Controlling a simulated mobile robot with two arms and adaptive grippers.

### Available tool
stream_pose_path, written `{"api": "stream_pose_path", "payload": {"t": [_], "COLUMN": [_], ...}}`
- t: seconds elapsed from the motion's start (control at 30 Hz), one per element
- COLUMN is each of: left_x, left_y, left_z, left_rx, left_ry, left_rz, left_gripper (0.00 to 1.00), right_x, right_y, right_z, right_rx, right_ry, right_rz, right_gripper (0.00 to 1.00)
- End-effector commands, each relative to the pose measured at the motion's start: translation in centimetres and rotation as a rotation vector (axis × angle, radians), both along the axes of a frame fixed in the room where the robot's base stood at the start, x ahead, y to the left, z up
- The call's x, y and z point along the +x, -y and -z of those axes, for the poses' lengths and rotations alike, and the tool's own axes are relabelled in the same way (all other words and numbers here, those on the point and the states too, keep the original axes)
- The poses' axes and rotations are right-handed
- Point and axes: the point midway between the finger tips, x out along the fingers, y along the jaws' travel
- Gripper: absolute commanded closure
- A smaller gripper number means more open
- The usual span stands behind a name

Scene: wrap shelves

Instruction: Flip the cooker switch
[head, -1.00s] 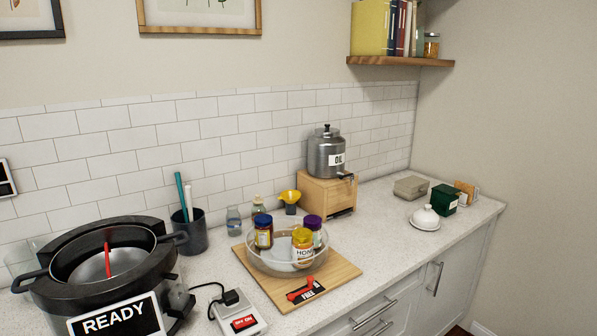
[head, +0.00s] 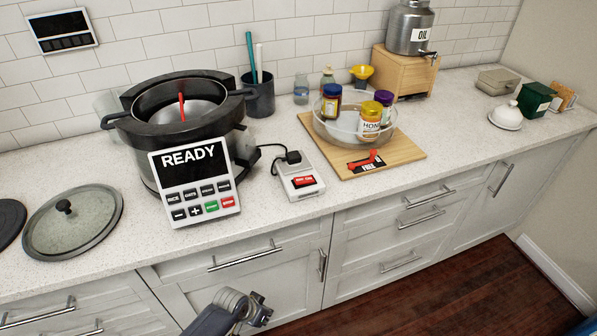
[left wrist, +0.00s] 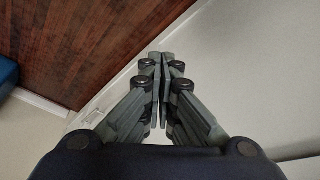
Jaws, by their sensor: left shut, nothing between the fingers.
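The cooker (head: 185,125) is a large dark round pot with a red upright piece inside and a front panel (head: 195,180) reading READY. A white box with a red rocker switch (head: 304,181) lies on the counter to its right, with a black plug and cable at its back. I cannot tell which way the rocker is tipped. My left gripper (left wrist: 160,58) is shut and empty in the left wrist view, above pale cabinet fronts and wooden floor. A grey part of my arm shows at the bottom of the head view, below the counter edge. My right gripper is out of view.
A glass lid (head: 72,222) lies left of the cooker. A wooden board (head: 400,160) with a glass bowl (head: 345,128) of jars and a red-handled item (head: 366,161) is right of the switch box. The counter in front of the box is clear.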

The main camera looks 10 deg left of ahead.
Motion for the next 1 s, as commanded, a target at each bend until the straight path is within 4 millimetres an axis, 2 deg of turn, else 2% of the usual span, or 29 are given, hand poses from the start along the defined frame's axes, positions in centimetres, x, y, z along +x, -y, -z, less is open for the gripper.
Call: {"api": "stream_pose_path", "payload": {"t": [0.03, 0.2, 0.27, 0.37, 0.4, 0.5, 0.6, 0.67, 0.87, 1.0], "left_x": [2.0, 5.7, 6.7, 8.0, 8.3, 8.4, 8.8, 9.6, 13.1, 15.5], "left_y": [0.7, 3.4, 4.4, 6.0, 6.7, 7.9, 8.2, 8.1, 6.6, 5.2], "left_z": [-2.1, -9.5, -12.3, -17.5, -19.7, -24.8, -28.3, -29.8, -34.2, -37.9], "left_rx": [-0.014, -0.058, -0.071, -0.085, -0.086, -0.079, -0.063, -0.058, -0.057, -0.060], "left_ry": [0.025, 0.071, 0.087, 0.120, 0.132, 0.153, 0.162, 0.164, 0.175, 0.192], "left_rz": [0.028, 0.136, 0.186, 0.289, 0.344, 0.476, 0.573, 0.608, 0.659, 0.675], "left_gripper": [1.00, 1.00, 1.00, 1.00, 1.00, 1.00, 1.00, 1.00, 1.00, 1.00], "right_x": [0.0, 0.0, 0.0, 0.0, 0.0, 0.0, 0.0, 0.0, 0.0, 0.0], "right_y": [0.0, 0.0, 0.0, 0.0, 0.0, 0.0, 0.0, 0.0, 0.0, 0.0], "right_z": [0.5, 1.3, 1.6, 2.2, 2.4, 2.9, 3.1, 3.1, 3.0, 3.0], "right_rx": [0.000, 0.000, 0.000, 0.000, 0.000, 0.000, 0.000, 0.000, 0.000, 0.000], "right_ry": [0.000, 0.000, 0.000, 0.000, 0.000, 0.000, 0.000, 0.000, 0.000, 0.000], "right_rz": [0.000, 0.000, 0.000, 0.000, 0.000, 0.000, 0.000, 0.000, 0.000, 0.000], "right_gripper": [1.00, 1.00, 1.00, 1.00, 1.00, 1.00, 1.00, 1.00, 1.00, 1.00]}}
